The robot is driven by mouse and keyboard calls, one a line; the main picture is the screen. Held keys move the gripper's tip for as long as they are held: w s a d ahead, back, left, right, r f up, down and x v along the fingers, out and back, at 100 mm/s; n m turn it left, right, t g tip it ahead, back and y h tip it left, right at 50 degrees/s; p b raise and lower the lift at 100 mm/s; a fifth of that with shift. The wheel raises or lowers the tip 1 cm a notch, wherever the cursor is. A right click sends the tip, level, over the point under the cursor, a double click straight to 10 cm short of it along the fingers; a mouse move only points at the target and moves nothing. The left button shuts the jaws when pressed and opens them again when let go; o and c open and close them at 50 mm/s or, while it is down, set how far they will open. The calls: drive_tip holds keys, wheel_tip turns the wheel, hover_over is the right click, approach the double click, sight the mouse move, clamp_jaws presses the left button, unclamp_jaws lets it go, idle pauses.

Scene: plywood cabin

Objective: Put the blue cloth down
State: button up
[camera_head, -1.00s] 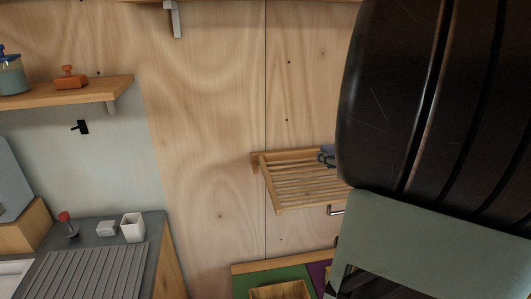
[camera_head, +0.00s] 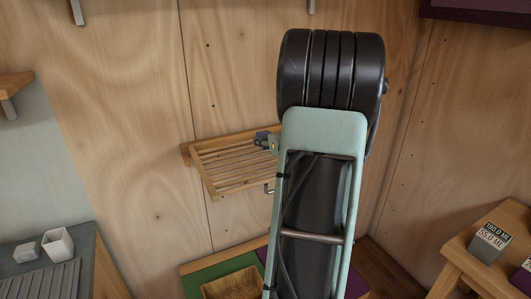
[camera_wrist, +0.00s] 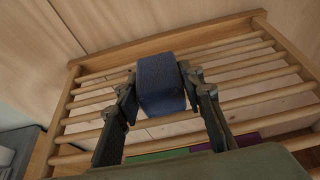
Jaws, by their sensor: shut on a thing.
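The blue cloth (camera_wrist: 161,82) is a dark blue folded bundle between the two fingers of my gripper (camera_wrist: 160,88) in the wrist view. My gripper is shut on it, with a finger at each side. Behind the cloth in that view is the slatted wooden rack (camera_wrist: 230,50); whether the cloth touches the slats I cannot tell. In the head view the rack (camera_head: 212,180) is fixed to the plywood wall, and part of my gripper (camera_head: 266,140) shows at its right back. My arm hides the rack's right part, and the cloth is not clearly visible there.
A grey counter with a white cup (camera_head: 58,243) stands at the left. Below the rack are a green surface (camera_head: 200,283) and a wooden box (camera_head: 232,284). A wooden table (camera_head: 465,255) with a labelled box (camera_head: 490,243) stands at the right. The rack's left slats are bare.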

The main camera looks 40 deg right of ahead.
sight(267, 156)
drive_tip(key=shift+w+d+f, duration=0.15)
drive_tip(key=shift+f, duration=0.25)
drive_tip(key=shift+w+d+f+b, duration=0.1)
drive_tip(key=shift+d+f+b, duration=0.05)
drive_tip(key=shift+f+b, duration=1.25)
drive_tip(key=shift+f, duration=0.2)
drive_tip(key=shift+f, duration=0.15)
drive_tip(key=o, duration=1)
drive_tip(key=shift+o, duration=0.2)
drive_tip(key=shift+r+p, duration=0.3)
drive_tip(key=shift+r, duration=0.05)
drive_tip(key=b+v, duration=0.1)
drive_tip(key=v, duration=1.1)
drive_tip(key=shift+f, duration=0.15)
